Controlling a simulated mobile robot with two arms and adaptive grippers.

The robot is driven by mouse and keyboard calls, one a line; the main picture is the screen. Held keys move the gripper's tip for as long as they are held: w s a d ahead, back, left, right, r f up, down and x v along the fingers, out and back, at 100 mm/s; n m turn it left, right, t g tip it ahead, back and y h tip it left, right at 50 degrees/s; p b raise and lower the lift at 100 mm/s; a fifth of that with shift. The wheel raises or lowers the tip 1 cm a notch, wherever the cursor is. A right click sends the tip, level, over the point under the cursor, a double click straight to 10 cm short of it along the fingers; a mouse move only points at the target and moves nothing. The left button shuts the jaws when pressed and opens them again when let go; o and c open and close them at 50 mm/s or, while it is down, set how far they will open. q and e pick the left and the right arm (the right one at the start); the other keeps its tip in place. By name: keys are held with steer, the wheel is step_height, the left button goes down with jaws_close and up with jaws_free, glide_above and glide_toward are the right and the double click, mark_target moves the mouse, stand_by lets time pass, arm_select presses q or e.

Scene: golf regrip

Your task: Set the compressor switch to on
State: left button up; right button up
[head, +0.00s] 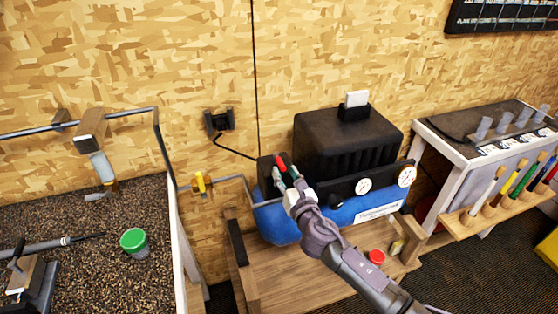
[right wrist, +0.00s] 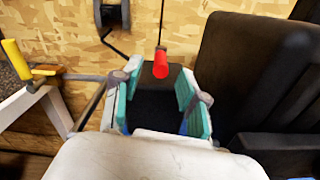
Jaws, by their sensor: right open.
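The compressor (head: 330,205) has a blue tank, a black ribbed cover and two white gauges, and sits on a wooden stand. Its switch, a red-tipped lever (head: 281,163), rises from a black box at the tank's left end. The red tip (right wrist: 160,63) also shows in the right wrist view, upright, between and just beyond the fingertips. My right gripper (head: 286,181) is open and empty at the switch box, its teal finger pads on either side of the lever's line. I cannot tell whether it touches the lever. My left gripper is out of view.
A yellow-handled valve (head: 199,183) on a pipe stands left of the switch. A wall socket (head: 219,122) with a black cord is behind. A red cap (head: 376,257) sits on the wooden stand (head: 290,272). A workbench with a green-lidded pot (head: 134,240) is at left.

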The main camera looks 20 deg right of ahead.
mark_target(280, 163)
steer(key=shift+w+a, duration=0.1)
steer(key=shift+w, duration=2.65)
jaws_close()
